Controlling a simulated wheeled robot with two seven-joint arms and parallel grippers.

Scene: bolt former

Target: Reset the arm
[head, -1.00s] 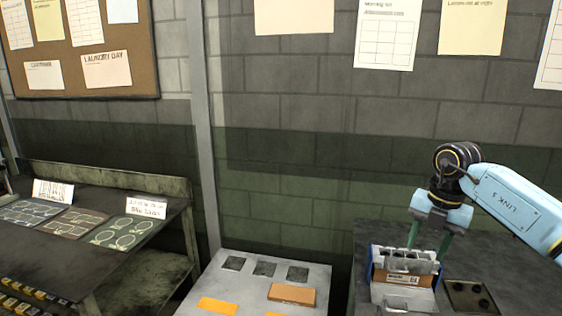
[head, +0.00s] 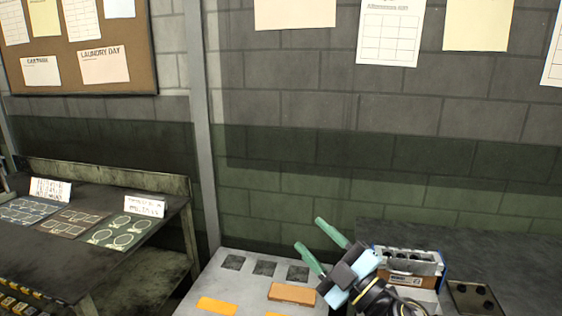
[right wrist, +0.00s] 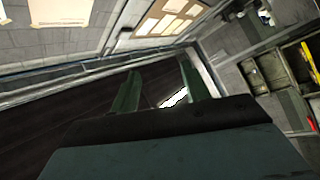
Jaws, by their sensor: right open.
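My right gripper (head: 319,246) is open and empty in the head view. Its two green fingers point up and to the left, in front of the wall and above the back of the light grey panel. In the right wrist view its fingers (right wrist: 158,90) are spread with nothing between them. My left gripper is in neither view.
A grey machine block (head: 405,260) with an orange-brown label stands on the dark right table, just right of my gripper. The light grey panel (head: 240,287) holds an orange-brown block (head: 292,293) and dark squares. A dark workbench (head: 95,255) stands at the left.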

